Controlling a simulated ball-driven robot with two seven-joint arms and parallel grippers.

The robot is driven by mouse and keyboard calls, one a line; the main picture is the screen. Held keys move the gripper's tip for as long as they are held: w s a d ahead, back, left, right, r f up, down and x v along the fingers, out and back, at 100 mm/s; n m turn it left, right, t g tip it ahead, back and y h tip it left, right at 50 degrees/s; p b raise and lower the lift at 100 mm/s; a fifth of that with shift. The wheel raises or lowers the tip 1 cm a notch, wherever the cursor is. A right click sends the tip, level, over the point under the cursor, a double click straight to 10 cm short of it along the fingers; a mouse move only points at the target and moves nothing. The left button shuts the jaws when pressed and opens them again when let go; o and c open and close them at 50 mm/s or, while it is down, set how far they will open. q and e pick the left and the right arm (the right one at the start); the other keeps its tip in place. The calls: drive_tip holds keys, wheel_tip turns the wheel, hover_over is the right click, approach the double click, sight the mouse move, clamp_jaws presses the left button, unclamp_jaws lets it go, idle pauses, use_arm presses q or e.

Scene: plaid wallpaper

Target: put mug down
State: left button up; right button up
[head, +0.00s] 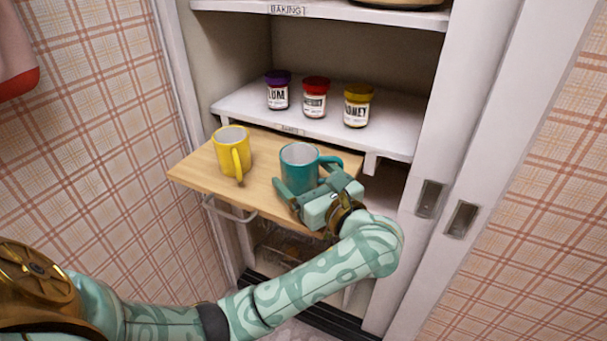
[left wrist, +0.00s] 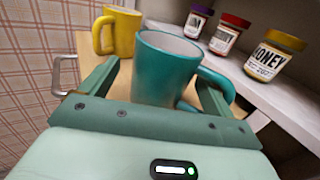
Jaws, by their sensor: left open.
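A teal mug (head: 299,168) stands upright on a pull-out wooden board (head: 262,203). Its handle points right. My left gripper (head: 307,183) is at the near side of this mug, open, with its fingers on either side of the lower body. The left wrist view shows the teal mug (left wrist: 163,72) between the two open fingers, with the handle by the right finger. A yellow mug (head: 231,152) stands upright on the board to the left, and it also shows in the left wrist view (left wrist: 120,35). My right gripper is not in view.
Jars with purple (head: 278,92), red (head: 315,97) and yellow (head: 358,105) lids stand on the white shelf (head: 235,106) behind the board. A metal handle (head: 228,210) hangs at the board's front. The cupboard frame (head: 437,140) rises on the right.

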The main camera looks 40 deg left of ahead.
use_arm(q)
drive_tip(key=p+v, duration=0.2)
drive_tip(key=v, duration=0.9)
drive_tip(key=shift+d, duration=0.15)
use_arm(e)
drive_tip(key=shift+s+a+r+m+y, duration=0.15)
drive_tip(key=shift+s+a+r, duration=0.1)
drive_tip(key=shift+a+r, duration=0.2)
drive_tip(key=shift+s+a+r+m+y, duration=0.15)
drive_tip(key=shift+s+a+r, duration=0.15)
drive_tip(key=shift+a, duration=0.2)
use_arm(q)
drive_tip(key=shift+r, duration=0.1)
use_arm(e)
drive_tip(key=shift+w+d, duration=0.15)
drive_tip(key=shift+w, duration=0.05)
